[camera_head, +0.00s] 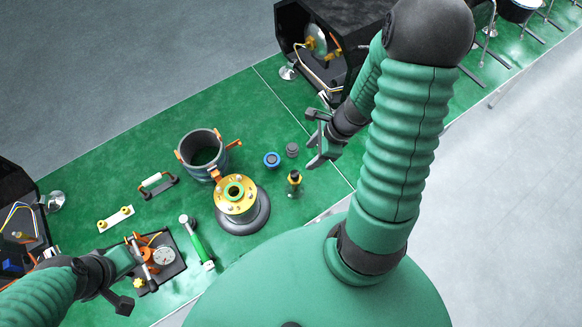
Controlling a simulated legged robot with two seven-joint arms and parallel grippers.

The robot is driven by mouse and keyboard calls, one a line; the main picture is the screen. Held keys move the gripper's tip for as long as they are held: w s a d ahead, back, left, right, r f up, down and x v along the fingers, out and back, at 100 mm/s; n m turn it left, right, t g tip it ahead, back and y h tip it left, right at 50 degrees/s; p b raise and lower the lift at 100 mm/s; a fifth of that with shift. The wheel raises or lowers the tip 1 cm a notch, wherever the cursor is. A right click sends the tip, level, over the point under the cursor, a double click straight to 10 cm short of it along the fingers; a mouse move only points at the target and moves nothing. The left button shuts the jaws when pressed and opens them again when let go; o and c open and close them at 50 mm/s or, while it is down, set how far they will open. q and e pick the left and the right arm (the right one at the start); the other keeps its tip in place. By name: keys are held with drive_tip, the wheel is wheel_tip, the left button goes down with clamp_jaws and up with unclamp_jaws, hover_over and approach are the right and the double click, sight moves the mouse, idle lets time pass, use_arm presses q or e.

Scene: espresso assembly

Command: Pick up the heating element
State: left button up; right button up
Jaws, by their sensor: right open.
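I cannot tell for sure which part is the heating element. A dark open cylinder (203,151) with orange side clamps stands on the green table, left of centre. A gold flanged disc (236,197) with a green centre sits on a dark round base just below it. My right gripper (313,138) is open and empty, to the right of these parts and near two small round caps. My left gripper (122,284) shows at the lower left with its fingers apart, beside a dark plate with a gauge (163,256).
A blue cap (271,160), a grey cap (292,150) and a small orange-and-black part (294,180) lie between the cylinder and my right gripper. A green-handled tool (198,244), a white-handled part (153,181) and a cream bar (115,219) lie left. Black housings (292,22) stand at the table's ends.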

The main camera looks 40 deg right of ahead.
drive_tip(key=f+m+b, duration=0.1)
drive_tip(key=f+m, duration=0.1)
drive_tip(key=b, duration=0.4)
approach(296, 174)
drive_tip(key=x, duration=0.2)
drive_tip(key=w+x, duration=0.1)
drive_tip(key=x, duration=0.2)
drive_tip(key=shift+f, duration=0.15)
drive_tip(key=shift+w+d+f+b, duration=0.1)
drive_tip(key=shift+f+b, duration=0.25)
drive_tip(key=shift+b, duration=0.05)
drive_tip(key=shift+t, duration=0.3)
drive_tip(key=f+b, duration=0.2)
drive_tip(key=a+f+b, duration=0.1)
drive_tip(key=f+b, duration=0.1)
drive_tip(key=shift+f, duration=0.1)
drive_tip(key=shift+w+a+f, duration=0.15)
drive_tip(key=shift+w+a, duration=0.15)
drive_tip(key=shift+c, duration=0.6)
drive_tip(key=c, duration=0.9)
clamp_jaws()
